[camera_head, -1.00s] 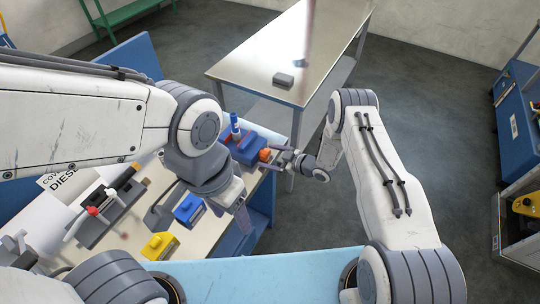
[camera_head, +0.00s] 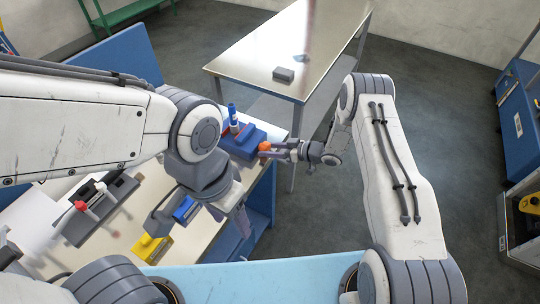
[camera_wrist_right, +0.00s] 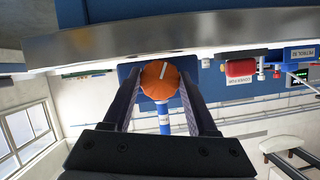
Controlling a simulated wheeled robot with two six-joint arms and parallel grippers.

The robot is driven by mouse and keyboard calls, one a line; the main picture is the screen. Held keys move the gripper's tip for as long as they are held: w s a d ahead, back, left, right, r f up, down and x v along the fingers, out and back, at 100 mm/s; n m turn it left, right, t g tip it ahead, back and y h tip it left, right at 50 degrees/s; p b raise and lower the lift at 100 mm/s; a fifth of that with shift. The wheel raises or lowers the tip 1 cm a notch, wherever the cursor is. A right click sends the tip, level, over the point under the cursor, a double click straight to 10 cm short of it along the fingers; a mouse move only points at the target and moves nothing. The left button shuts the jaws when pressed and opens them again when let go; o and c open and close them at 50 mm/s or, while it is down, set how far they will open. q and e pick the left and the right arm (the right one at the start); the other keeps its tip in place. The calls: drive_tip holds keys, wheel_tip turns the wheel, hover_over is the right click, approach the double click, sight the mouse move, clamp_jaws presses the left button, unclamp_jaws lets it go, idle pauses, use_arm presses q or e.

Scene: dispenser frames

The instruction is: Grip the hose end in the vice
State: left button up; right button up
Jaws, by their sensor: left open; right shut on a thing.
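The blue vice (camera_head: 243,142) sits at the far right corner of the workbench, with an orange knob (camera_head: 264,147) on its right side. A blue and white hose end (camera_head: 233,118) stands upright at the vice; whether the jaws touch it is hidden. My right gripper (camera_head: 272,149) is shut on the orange knob. In the right wrist view, the knob (camera_wrist_right: 160,80) with its white mark is between the fingertips, and the hose end (camera_wrist_right: 164,118) shows below it. My left gripper (camera_head: 202,219) is open and empty, over the bench in front of the vice.
A blue block (camera_head: 185,209) shows between my left fingers, with a yellow block (camera_head: 152,249) nearer me. A grey rack (camera_head: 97,214) with red and white parts lies to the left. A metal table (camera_head: 300,45) with a grey block (camera_head: 283,74) stands behind.

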idle(0.4)
drive_tip(key=o, duration=1.4)
drive_tip(key=b+v, duration=0.3)
drive_tip(key=v, duration=0.7)
drive_tip(key=shift+d, duration=0.35)
drive_tip(key=shift+c, duration=0.2)
